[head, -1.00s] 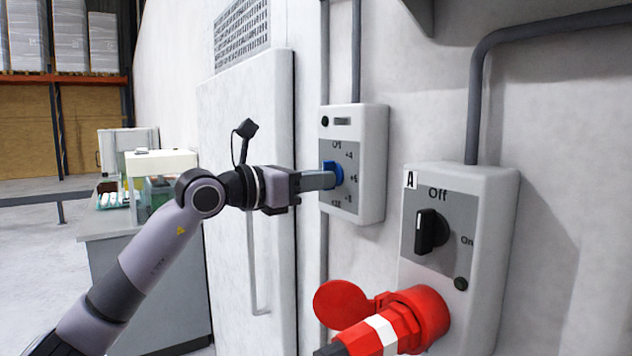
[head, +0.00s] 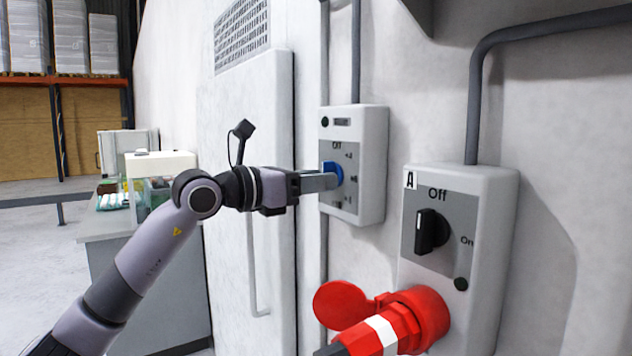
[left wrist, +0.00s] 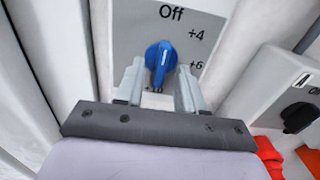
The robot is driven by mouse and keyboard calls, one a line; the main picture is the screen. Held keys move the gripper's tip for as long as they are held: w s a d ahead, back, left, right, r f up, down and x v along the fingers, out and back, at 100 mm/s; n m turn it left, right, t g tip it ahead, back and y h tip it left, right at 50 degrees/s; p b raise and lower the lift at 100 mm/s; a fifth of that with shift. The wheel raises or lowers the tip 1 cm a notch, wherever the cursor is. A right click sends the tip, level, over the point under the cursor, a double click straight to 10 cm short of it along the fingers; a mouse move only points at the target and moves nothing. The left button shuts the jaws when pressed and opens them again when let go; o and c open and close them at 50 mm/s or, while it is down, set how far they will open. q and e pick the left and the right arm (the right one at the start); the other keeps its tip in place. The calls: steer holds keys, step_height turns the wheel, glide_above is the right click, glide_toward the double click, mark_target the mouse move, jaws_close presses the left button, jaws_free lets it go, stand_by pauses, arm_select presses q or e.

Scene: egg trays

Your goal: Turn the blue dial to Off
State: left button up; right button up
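The blue dial (head: 336,172) sits on the grey face of a wall-mounted control box (head: 374,150). In the left wrist view the dial (left wrist: 160,58) has a white line pointing up, roughly towards the "Off" label; "+4" and "+6" are printed to its right. My left gripper (head: 330,181) is at the dial, its fingers partly covering it in the head view. In the left wrist view the fingers (left wrist: 159,82) stand apart on either side of the dial, with small gaps visible near the tips. The right gripper is not in view.
A second box (head: 490,260) marked A, with a black switch (head: 431,232), is to the right. A red plug and socket (head: 415,318) project below it. A tall white cabinet door (head: 240,130) is at left, and a grey counter (head: 140,260) stands behind my arm.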

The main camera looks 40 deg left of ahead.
arm_select(q)
steer(key=b+v, duration=0.3)
steer(key=v, duration=0.3)
steer(key=shift+s+a, duration=0.15)
steer(key=shift+s, duration=0.2)
steer(key=w+d+f+n+g+h+p, duration=0.15)
steer(key=d+f+n+h, duration=0.5)
steer(key=f, duration=0.65)
steer(key=d+f+n+t+y, duration=0.4)
steer(key=f+n, duration=0.9)
steer(key=f, duration=0.1)
steer(key=s+d+f+n+g+y+p, duration=0.1)
steer(key=s+f+n+y, duration=0.2)
steer(key=f+n, duration=0.4)
steer(key=s+f+n+g+y+p, duration=0.1)
steer(key=s+f+n+g+y, duration=0.2)
steer(key=f, duration=0.5)
steer(key=s+d+f+n+g, duration=0.2)
steer(key=s+f+n, duration=0.2)
steer(key=s+f, duration=0.3)
steer(key=s+d+f+n+g+y, duration=0.1)
steer(key=s+d+f+n+g, duration=0.1)
steer(key=s+f, duration=0.5)
steer(key=shift+s+d+f+n+g, duration=0.15)
steer(key=shift+s+d+n+g, duration=0.25)
steer(key=shift+d+n, duration=0.65)
